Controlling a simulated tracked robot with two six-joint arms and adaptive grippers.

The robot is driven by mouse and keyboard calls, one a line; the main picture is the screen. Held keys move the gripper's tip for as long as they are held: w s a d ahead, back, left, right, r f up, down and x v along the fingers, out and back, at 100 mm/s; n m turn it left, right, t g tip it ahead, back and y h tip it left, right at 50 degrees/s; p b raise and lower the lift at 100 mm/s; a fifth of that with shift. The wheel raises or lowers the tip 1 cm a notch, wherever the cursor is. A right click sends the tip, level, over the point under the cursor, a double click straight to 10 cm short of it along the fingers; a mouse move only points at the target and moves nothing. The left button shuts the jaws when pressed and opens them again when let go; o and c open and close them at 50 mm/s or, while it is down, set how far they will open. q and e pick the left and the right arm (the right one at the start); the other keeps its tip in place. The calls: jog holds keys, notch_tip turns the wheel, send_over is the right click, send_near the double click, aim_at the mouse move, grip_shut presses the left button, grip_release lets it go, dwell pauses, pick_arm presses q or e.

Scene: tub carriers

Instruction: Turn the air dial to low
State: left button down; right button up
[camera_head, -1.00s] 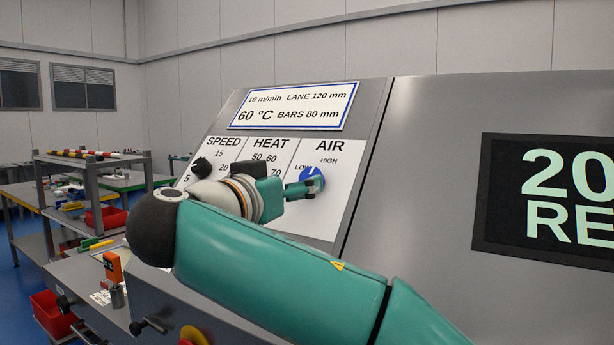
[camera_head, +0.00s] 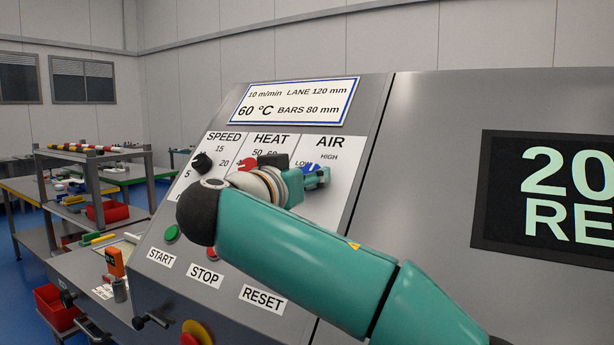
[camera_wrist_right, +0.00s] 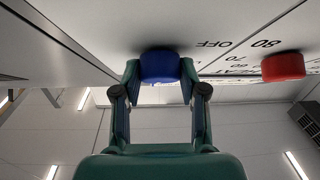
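In the right wrist view, the dial (camera_wrist_right: 160,66) lies between the two fingers of my right gripper (camera_wrist_right: 160,75). The fingers appear to meet the dial's sides, with no clear gap. The LOW label (camera_head: 303,165) is partly hidden by the dial and gripper. The dial's exact pointing is hard to read. My left gripper is out of view.
The red heat dial (camera_wrist_right: 284,67) is beside the air dial, and the black speed dial (camera_head: 202,162) is further left. A dark display (camera_head: 550,200) is to the right.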

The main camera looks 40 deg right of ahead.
jog(key=shift+c, duration=0.9)
